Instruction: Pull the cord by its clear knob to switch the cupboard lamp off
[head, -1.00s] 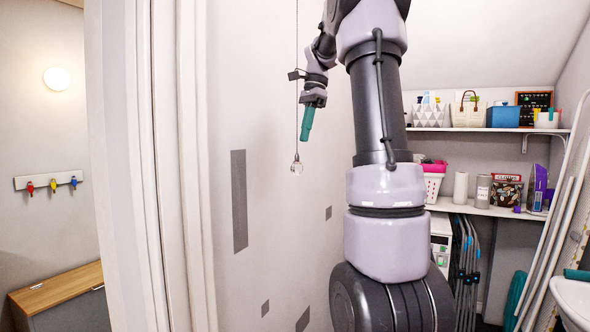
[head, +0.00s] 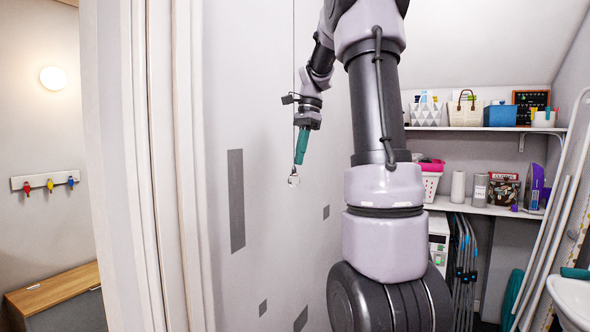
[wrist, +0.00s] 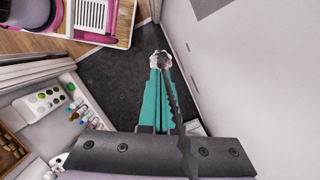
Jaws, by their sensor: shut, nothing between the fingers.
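A clear faceted knob (head: 293,180) hangs at the lower end of a thin cord (head: 294,60) in the head view. My gripper (head: 299,162), with teal fingers, points down beside the cord, its tips just above the knob. The fingers are shut and empty. In the wrist view the knob (wrist: 160,60) shows just past the tips of my gripper (wrist: 159,73), and the dark cord (wrist: 182,125) runs along the right finger. I cannot tell whether the tips touch the knob. The cupboard lamp cannot be made out for certain; a round wall lamp (head: 54,79) glows at the left.
A pale wall (head: 275,215) with grey patches stands close behind the cord. A white door frame (head: 160,180) is to the left. Shelves (head: 475,208) with baskets and boxes are at the right. A rail (head: 45,181) with coloured pegs is at far left.

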